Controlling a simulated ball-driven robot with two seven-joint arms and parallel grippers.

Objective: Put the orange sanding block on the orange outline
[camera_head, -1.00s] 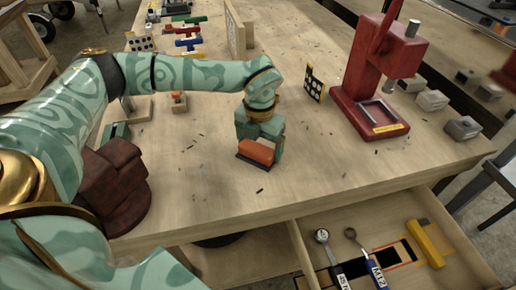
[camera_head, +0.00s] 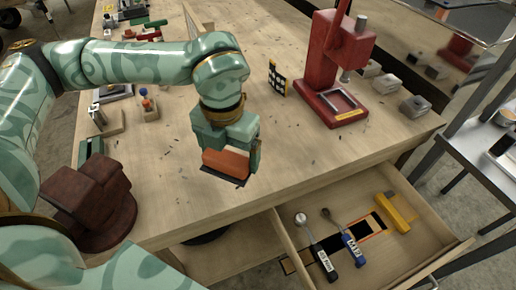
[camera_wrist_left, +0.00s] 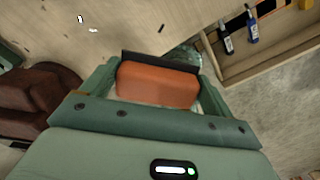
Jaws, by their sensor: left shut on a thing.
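The orange sanding block (camera_head: 226,163) has a dark base and is held between the fingers of my left gripper (camera_head: 230,150). In the left wrist view the block (camera_wrist_left: 158,85) fills the gap between the two green fingers. The block appears to be over the workbench top near its front edge, left of the open drawer; its exact height is hard to judge. An orange outline (camera_head: 385,231) shows on the drawer floor around a dark patch, between the blue-handled tool and the yellow block. My right gripper is not in view.
The open drawer (camera_head: 444,245) holds two ring-headed tools (camera_head: 322,252) (camera_head: 352,248) and a yellow block (camera_head: 399,213). A red press (camera_head: 335,65) stands at the back of the bench (camera_head: 290,160). A dark red vise (camera_head: 95,205) stands at the left front. The bench middle is mostly clear.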

